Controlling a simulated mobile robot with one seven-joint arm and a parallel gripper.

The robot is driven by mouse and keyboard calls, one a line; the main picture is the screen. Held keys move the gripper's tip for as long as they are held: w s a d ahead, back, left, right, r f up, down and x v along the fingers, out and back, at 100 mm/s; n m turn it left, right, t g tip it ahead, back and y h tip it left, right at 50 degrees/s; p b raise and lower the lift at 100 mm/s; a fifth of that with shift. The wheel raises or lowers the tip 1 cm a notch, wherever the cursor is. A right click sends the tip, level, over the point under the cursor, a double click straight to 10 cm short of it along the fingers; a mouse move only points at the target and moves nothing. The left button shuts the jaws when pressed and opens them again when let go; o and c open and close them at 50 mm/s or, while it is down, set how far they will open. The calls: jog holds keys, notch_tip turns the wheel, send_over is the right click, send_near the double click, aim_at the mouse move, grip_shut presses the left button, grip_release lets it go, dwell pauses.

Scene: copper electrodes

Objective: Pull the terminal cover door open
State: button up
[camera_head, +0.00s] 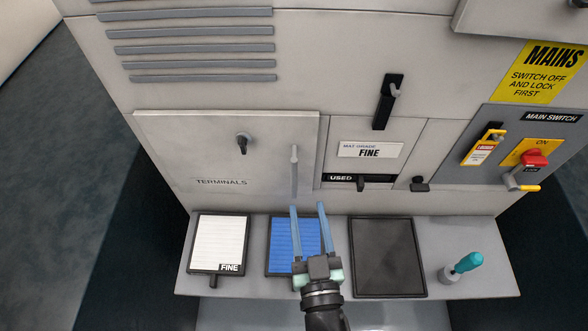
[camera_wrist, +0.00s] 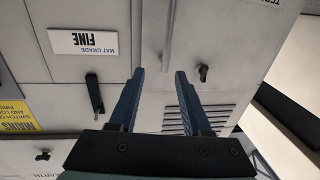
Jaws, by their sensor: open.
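The terminal cover door (camera_head: 200,160) is a light grey panel marked TERMINALS at the left of the cabinet, and it looks shut. A slim grey upright handle (camera_head: 294,172) is near its right edge, and a dark knob (camera_head: 243,143) sits higher up. In the wrist view, turned upside down, the door knob (camera_wrist: 203,73) is right of my fingers. My gripper (camera_head: 307,206) is open with two blue fingers, its tips just below and right of the handle. Nothing shows between the fingers in the wrist view (camera_wrist: 160,73). Whether they touch the panel cannot be told.
A shelf (camera_head: 337,288) below the cabinet holds a white FINE mat (camera_head: 219,240), a blue mat (camera_head: 283,245), a black tray (camera_head: 387,257) and a teal-handled tool (camera_head: 467,262). To the right are a mat grade panel (camera_head: 370,150) and the main switch panel (camera_head: 525,150).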

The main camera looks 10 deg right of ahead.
aim_at(295, 177)
jog(key=shift+y, duration=0.4)
jog(key=w, duration=0.3)
jog(key=w+f+p, duration=0.1)
jog(key=w, duration=0.3)
jog(key=w+p, duration=0.1)
jog(key=w, duration=0.3)
jog(key=shift+f, duration=0.4)
grip_shut()
dwell(0.8)
